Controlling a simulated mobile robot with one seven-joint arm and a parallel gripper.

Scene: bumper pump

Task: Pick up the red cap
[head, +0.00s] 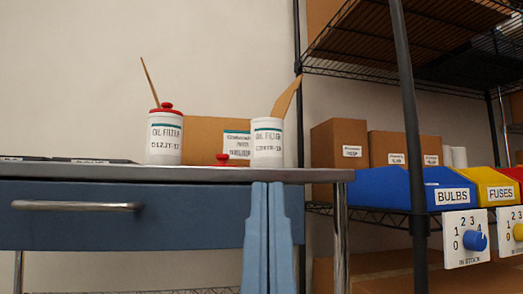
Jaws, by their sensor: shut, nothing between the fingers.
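A red cap (232,162) with a small knob lies on the tabletop, between two white oil filter cans and in front of a cardboard box. The left can (164,145) wears a similar red lid (166,108). The right can (267,145) shows no red lid. My gripper (268,184) appears as two light blue fingers pointing up in front of the table's edge, below the right can. The fingers are together with nothing between them, apart from the red cap.
The table (320,175) has a blue drawer (120,228) with a metal handle. An open cardboard box (205,132) stands behind the cans. A dark flat item (60,160) lies at the left. A wire rack with boxes and blue and yellow bins stands at the right.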

